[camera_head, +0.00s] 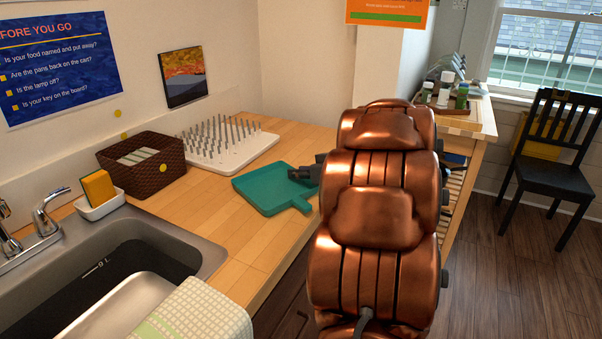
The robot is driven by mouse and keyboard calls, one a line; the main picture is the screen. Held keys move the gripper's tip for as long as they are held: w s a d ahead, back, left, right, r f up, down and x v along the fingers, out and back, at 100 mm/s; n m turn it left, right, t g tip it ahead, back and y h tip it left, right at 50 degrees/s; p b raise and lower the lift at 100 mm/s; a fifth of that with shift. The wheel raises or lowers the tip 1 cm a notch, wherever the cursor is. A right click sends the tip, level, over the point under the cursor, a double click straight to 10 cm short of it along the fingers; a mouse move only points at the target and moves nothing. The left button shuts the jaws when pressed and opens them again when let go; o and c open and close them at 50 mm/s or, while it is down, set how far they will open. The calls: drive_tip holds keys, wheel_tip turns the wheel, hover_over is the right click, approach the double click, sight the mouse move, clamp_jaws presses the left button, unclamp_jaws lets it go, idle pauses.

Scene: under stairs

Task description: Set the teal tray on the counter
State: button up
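The teal tray (262,190) is a flat, shallow piece with a short handle pointing toward the lower right. It lies level at or just above the wooden counter (225,235); I cannot tell whether it touches the wood. My gripper (300,173), dark and small, is at the tray's right side, over its edge. My copper arm hides the wrist and part of the gripper, so I cannot tell whether the fingers are shut on the tray.
A white pegged drying rack (245,150) stands behind the tray. A brown basket (150,180), a sponge in a white holder (100,207) and the sink (130,262) are left. A checked towel (195,315) hangs in front. Bare counter lies between sink and tray.

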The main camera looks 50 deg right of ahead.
drive_tip(key=p+v, duration=0.1)
drive_tip(key=v, duration=1.1)
drive_tip(key=shift+r, duration=0.15)
idle(0.5)
drive_tip(key=w+d+r+m+g+h+p, duration=0.2)
drive_tip(key=w+r+h+p, duration=0.3)
drive_tip(key=r+h, duration=0.4)
drive_tip(key=s+a+f+n+g+y+p, duration=0.1)
drive_tip(key=s+a+f+g+y+p, duration=0.1)
drive_tip(key=s+a, duration=0.6)
drive_tip(key=s+a+f+n+g+y+p, duration=0.1)
drive_tip(key=s+a+f+g+y, duration=0.3)
drive_tip(key=a, duration=1.4)
drive_tip(key=s+a+f+n+g+y+p, duration=0.2)
drive_tip(key=s+a+g, duration=0.5)
drive_tip(key=s+a, duration=0.5)
drive_tip(key=shift+a+f+y+p, duration=0.4)
drive_tip(key=shift+a+y+p, duration=0.2)
drive_tip(key=shift+y, duration=0.1)
